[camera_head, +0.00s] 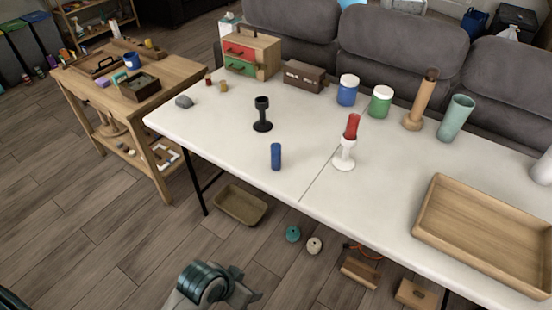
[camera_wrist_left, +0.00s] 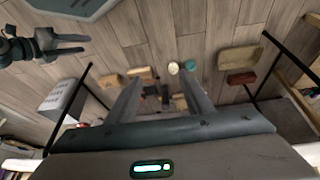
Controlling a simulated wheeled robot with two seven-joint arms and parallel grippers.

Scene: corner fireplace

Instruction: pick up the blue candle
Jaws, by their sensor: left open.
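The blue candle (camera_head: 276,156) is a short cylinder standing upright on the white table near its front edge. A black candle holder (camera_head: 262,118) stands empty behind it. A white holder (camera_head: 344,158) to the right bears a red candle (camera_head: 352,126). My left gripper (camera_head: 250,285) is low in front of the table, apart from the blue candle. In the left wrist view its two fingers (camera_wrist_left: 160,95) are spread with nothing held between them. That view faces the floor and does not show the candle. My right gripper (camera_wrist_left: 70,44) shows there at the upper left, its fingers apart and empty.
The white table (camera_head: 225,135) also holds a wooden tray (camera_head: 425,215) at right. Jars, a green tumbler (camera_head: 456,118), a wooden holder (camera_head: 420,100) and a small drawer box (camera_head: 268,55) stand along the back. A basket (camera_head: 240,205) and blocks lie on the floor below.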

